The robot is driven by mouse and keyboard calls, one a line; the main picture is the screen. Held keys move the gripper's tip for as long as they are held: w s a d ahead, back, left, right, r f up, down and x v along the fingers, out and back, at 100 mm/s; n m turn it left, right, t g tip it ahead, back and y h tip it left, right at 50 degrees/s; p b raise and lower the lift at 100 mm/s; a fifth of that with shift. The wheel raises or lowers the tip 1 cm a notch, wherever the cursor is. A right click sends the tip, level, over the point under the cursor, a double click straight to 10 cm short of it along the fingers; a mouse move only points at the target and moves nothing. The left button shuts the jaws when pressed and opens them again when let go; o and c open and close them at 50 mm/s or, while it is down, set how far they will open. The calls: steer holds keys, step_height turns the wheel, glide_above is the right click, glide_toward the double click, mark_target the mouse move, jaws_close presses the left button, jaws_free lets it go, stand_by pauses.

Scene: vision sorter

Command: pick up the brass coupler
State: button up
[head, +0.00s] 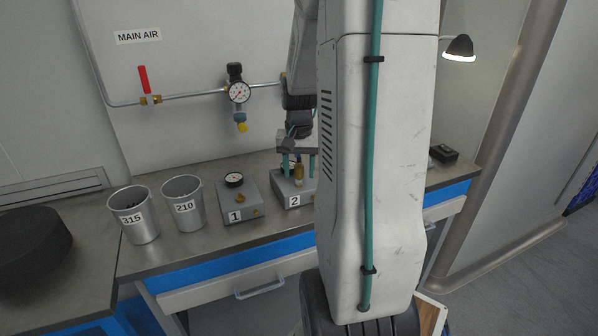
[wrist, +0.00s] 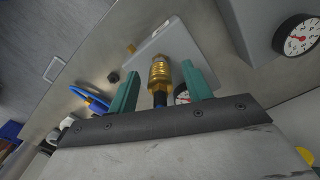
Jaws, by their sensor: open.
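The brass coupler (head: 299,175) stands upright on the grey station box labelled 2 (head: 293,201) on the bench. In the wrist view the ribbed coupler (wrist: 160,75) sits between the two teal fingers of my gripper (wrist: 160,69), with a visible gap on each side. My gripper (head: 298,164) is open and points down over station 2. The head view shows its teal fingers on either side of the coupler. A gauge (wrist: 182,94) on this station is partly hidden behind the right finger.
Station box 1 (head: 239,201), with a gauge and a brass fitting, stands just left. Metal cups 315 (head: 137,221) and 210 (head: 186,210) are farther left. A wall pipe carries a pressure gauge (head: 239,92). A blue item (wrist: 93,101) lies left in the wrist view.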

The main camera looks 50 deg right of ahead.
jaws_close()
step_height(320, 180, up, 18)
stand_by(0.7)
